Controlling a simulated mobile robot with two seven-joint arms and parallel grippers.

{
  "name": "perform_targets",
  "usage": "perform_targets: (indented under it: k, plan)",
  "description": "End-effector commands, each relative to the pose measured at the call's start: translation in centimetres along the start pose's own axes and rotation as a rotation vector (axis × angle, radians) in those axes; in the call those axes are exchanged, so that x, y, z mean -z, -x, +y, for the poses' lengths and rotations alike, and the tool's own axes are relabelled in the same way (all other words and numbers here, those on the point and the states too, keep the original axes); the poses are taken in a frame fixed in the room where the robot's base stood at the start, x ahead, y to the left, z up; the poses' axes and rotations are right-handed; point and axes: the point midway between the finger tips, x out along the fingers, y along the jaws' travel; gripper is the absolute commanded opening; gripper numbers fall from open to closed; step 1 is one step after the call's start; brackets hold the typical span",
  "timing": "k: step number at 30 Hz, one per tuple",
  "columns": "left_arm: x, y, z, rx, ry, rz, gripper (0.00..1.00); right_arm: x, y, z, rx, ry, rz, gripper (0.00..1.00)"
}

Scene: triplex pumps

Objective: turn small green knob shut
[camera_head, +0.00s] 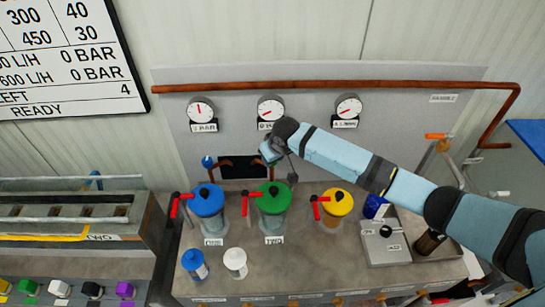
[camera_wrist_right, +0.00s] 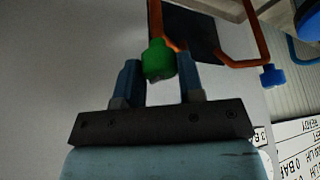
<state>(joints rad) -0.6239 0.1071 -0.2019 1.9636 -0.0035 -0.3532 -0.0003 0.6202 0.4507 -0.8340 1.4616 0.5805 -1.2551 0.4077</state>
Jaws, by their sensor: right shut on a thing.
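The small green knob (camera_wrist_right: 158,58) sits on a copper pipe in front of a dark opening in the panel, seen in the right wrist view. My right gripper (camera_wrist_right: 160,76) is shut on it, with one blue-grey finger on each side. In the head view my right arm comes in from the right, and its gripper (camera_head: 272,151) is at the panel below the middle gauge; it hides the green knob there. My left gripper is in neither view.
A small blue knob (camera_head: 207,162) is left of the dark opening (camera_head: 240,168); it also shows in the wrist view (camera_wrist_right: 271,75). Below stand pumps with blue (camera_head: 207,200), green (camera_head: 274,197) and yellow (camera_head: 338,201) tops and red levers. A copper pipe (camera_head: 230,87) runs above the gauges.

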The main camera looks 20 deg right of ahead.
Motion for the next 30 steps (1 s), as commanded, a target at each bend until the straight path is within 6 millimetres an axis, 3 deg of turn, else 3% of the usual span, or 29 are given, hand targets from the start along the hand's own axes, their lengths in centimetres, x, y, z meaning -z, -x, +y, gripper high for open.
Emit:
perform_targets:
  k: [12, 29, 30]
  plan:
    - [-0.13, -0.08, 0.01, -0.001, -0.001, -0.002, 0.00, -0.02, -0.04, 0.11, 0.081, 0.193, -0.001, 0.12]
    - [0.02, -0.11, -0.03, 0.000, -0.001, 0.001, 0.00, -0.02, -0.05, 0.09, 0.094, 0.227, -0.001, 0.12]
    - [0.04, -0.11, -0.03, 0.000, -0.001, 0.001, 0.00, -0.02, -0.04, 0.09, 0.094, 0.227, -0.001, 0.40]
